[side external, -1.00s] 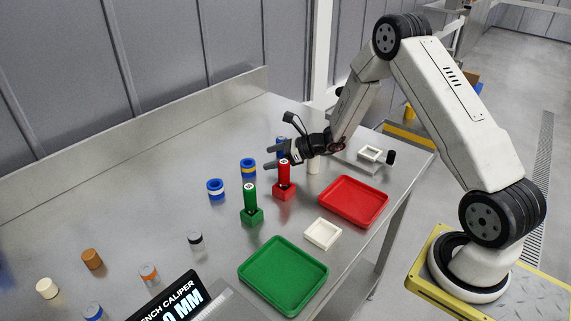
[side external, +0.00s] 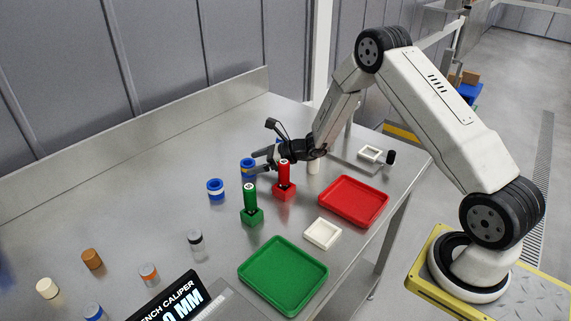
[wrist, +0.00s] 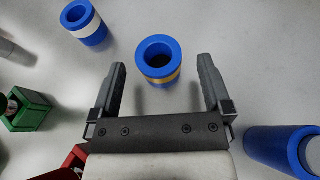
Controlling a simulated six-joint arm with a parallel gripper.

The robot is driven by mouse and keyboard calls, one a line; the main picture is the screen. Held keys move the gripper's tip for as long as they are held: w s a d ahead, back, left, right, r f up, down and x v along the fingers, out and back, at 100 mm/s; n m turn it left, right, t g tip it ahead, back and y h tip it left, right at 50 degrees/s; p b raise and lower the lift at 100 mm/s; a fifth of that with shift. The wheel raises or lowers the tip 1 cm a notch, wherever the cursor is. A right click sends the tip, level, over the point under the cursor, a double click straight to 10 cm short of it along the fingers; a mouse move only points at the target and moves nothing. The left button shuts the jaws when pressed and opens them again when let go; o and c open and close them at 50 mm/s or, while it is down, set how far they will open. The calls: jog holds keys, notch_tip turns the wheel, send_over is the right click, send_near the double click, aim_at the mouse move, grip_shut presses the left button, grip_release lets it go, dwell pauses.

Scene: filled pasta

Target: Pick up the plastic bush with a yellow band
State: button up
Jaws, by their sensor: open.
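The blue plastic bush with a yellow band (wrist: 158,60) stands upright on the table, its open bore facing up. In the side view the same bush (side external: 246,166) is partly hidden by my gripper. My gripper (wrist: 161,72) is open and empty, one finger to each side of the bush in the wrist view. Its fingertips (side external: 252,162) are beside the bush in the side view. I cannot tell whether they touch it. A similar blue bush with a white band (side external: 215,189) stands to the left; it also shows in the wrist view (wrist: 86,25).
A red block with a red post (side external: 284,188) and a green block with a green post (side external: 252,214) stand close by. Another blue cylinder (wrist: 275,146) lies at the right of the wrist view. Red (side external: 381,222) and green (side external: 247,274) trays are nearer the front edge.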

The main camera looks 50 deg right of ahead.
jog(key=shift+x, duration=1.45)
jog(key=shift+s, duration=0.1)
jog(key=c, duration=1.3)
jog(key=shift+r, duration=0.2)
jog(key=shift+r, duration=0.85)
jog(key=s+r, duration=0.3)
jog(key=s, duration=0.1)
jog(key=s+r, duration=0.7)
jog(key=s, duration=0.1)
jog(key=shift+s+a+r, duration=0.15)
jog(key=shift+a+r, duration=0.05)
jog(key=shift+a, duration=0.15)
jog(key=shift+s+a+r, duration=0.1)
jog(key=shift+s+r, duration=0.25)
jog(key=shift+s, duration=0.45)
